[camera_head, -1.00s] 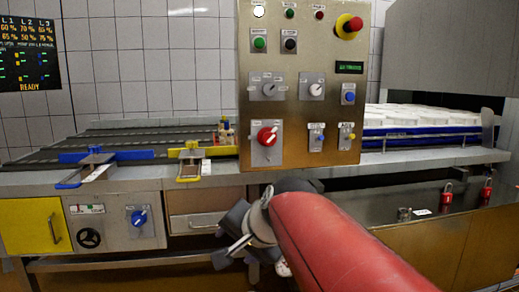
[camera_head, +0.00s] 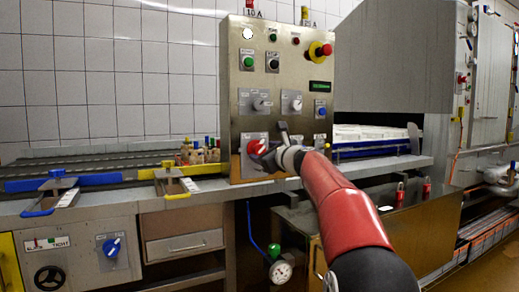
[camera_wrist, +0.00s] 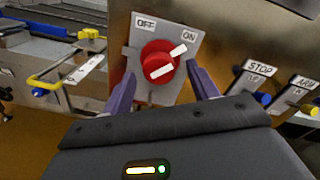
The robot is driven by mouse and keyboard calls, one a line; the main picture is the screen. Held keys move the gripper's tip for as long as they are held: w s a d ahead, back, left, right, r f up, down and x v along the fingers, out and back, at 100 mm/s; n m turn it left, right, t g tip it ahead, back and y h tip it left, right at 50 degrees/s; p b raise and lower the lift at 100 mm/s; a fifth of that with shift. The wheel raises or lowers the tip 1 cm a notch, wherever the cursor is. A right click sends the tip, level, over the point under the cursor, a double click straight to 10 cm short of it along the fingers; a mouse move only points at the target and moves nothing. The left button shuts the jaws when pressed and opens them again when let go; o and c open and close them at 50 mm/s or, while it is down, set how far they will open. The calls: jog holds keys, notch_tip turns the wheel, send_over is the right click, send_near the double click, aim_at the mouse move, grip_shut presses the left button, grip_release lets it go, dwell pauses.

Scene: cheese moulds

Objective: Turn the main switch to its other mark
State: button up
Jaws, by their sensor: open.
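The main switch (camera_wrist: 157,62) is a red round knob with a white bar, on a grey plate marked OFF at upper left and ON at upper right in the wrist view. The bar slants up to the right, its outer end towards ON. In the head view the red knob (camera_head: 255,147) sits low on the left of the steel control panel (camera_head: 240,110). My gripper (camera_wrist: 160,84) is open and empty, facing the knob, one finger towards each lower side of it. I see no contact. In the head view my gripper (camera_head: 280,143) is just right of the knob.
A red emergency button (camera_head: 319,50) juts out above. The conveyor bench (camera_head: 90,208) extends left.

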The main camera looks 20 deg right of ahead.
aim_at(261, 151)
jog(key=shift+w+a+p, duration=0.15)
jog(key=shift+w+p, duration=0.2)
jog(key=shift+w, duration=1.15)
jog(key=c, duration=0.9)
jog(key=shift+a, duration=0.1)
